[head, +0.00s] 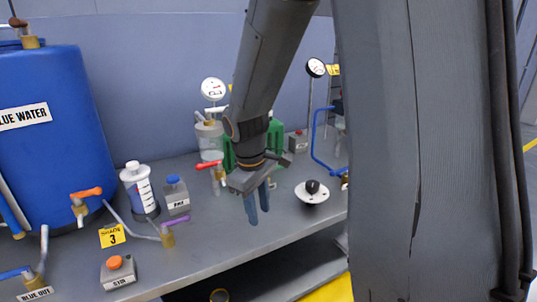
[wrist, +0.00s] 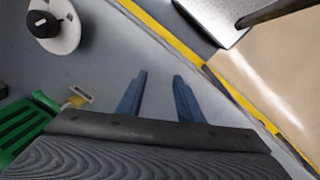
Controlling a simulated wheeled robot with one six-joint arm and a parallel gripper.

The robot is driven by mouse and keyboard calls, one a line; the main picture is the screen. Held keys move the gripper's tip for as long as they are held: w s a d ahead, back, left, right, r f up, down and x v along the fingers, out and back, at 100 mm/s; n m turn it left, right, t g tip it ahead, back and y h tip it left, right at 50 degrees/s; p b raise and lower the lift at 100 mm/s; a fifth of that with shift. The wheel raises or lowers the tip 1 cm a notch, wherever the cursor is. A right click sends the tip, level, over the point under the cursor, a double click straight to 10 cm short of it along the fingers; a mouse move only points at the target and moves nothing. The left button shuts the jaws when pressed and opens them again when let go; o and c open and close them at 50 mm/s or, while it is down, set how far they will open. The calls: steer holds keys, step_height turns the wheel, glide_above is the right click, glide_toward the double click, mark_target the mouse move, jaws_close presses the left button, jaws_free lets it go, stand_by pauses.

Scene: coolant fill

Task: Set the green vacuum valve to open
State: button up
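Green slatted parts (head: 275,143) show behind my wrist in the head view, partly hidden by the arm. A green slatted object (wrist: 20,127) also shows at the left of the wrist view, with a small brass fitting with a pale handle (wrist: 78,98) beside it. My gripper (head: 259,214) points down over the bench's front part, in front of the green parts. In the wrist view its two blue fingers (wrist: 158,80) stand apart with nothing between them.
A red-handled valve (head: 209,165) stands just left of my wrist. A black knob on a white disc (head: 312,190) is to the right. The bench's front middle is clear.

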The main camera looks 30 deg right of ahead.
steer(key=w+d+r+n+h+p, duration=0.1)
steer(key=w+d+r+n+p, duration=0.1)
steer(key=w+d+n, duration=0.3)
steer(key=w+d+r+n+t+h+p, duration=0.1)
steer(key=w+d+r+n+p, duration=0.15)
steer(key=w, duration=0.55)
steer(key=w+d+r+n+h+p, duration=0.1)
steer(key=w+d+r+n+p, duration=0.1)
steer(key=w+d+n+p, duration=0.3)
steer(key=shift+m, duration=0.35)
steer(key=shift+w+x, duration=0.3)
steer(key=shift+x, duration=1)
steer(key=shift+w+x, duration=0.25)
steer(key=shift+x, duration=1.05)
steer(key=shift+w+x, duration=0.3)
steer(key=shift+x, duration=1.05)
steer(key=shift+a+r, duration=0.1)
jaws_close()
